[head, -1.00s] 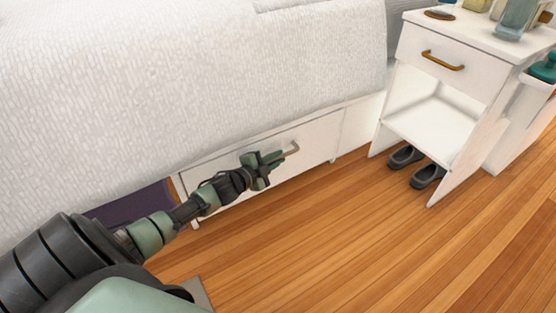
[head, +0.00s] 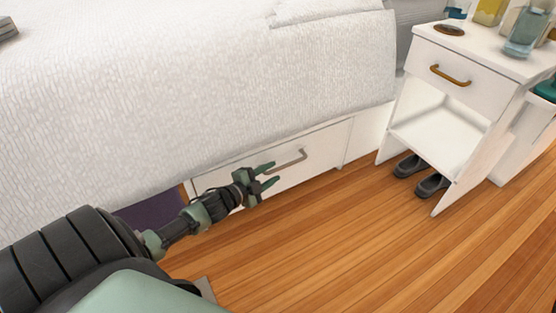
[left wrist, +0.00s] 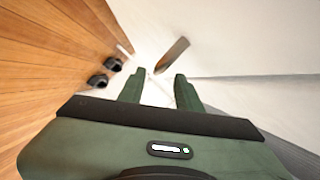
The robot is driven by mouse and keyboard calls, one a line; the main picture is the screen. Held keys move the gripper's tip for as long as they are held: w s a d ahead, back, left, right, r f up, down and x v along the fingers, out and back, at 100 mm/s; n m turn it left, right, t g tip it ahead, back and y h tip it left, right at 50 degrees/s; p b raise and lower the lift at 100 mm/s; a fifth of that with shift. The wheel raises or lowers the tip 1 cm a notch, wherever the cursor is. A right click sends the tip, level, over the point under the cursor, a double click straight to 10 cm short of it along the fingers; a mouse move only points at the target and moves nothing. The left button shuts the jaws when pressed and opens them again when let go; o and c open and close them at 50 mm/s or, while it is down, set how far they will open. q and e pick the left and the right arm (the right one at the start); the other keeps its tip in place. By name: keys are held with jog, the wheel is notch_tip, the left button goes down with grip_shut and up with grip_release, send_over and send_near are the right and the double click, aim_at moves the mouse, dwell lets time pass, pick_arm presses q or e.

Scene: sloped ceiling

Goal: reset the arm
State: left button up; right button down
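My left arm comes in from the lower left of the head view. Its green gripper (head: 270,174) is open and empty, just short of the drawer handle (head: 291,160) under the bed. In the left wrist view the two fingers (left wrist: 160,88) stand apart with nothing between them. The handle also shows there just beyond the fingers (left wrist: 172,55), apart from them. The white under-bed drawer (head: 318,152) appears shut. My right gripper is in neither view.
A bed with a white cover (head: 200,90) overhangs the drawer. A white nightstand (head: 440,125) with bottles on top stands at the right, with dark shoes (head: 432,185) beneath it. The wooden floor (head: 370,240) in front is clear.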

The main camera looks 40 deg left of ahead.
pick_arm(q)
jog(key=shift+s+r, duration=0.1)
jog(key=shift+s, duration=0.4)
